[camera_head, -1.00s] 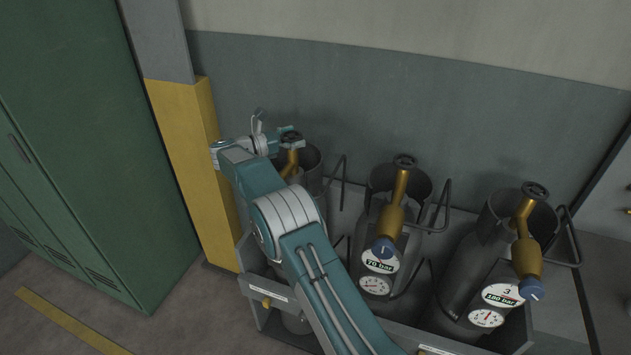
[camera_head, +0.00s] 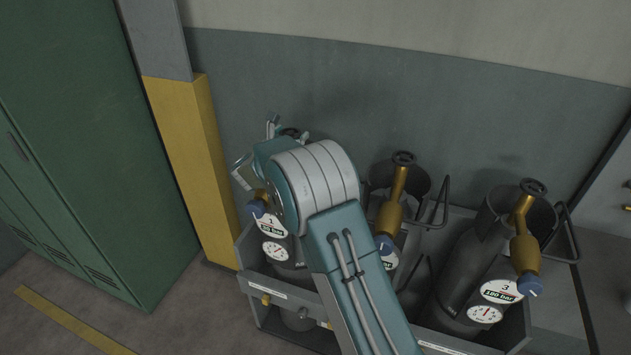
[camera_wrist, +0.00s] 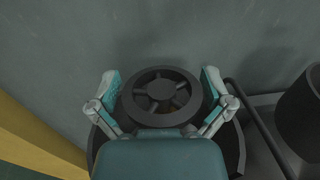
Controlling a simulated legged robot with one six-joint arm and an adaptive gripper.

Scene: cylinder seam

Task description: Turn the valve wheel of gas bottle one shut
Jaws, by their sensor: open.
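My gripper (camera_wrist: 161,92) is open, with one teal-padded finger on each side of the wheel. Small gaps seem to show between the pads and the rim; contact at the lower rim is hidden by my gripper's body. In the head view my arm covers most of the wheel and part of bottle one's top.
Bottle two (camera_head: 392,215) stands right of my arm, partly hidden by it. Bottle three (camera_head: 470,270) is farther right. Bent bars (camera_head: 437,205) stick up beside the bottles. A yellow post (camera_head: 185,150) and green locker (camera_head: 85,130) are at left; the wall is close behind.

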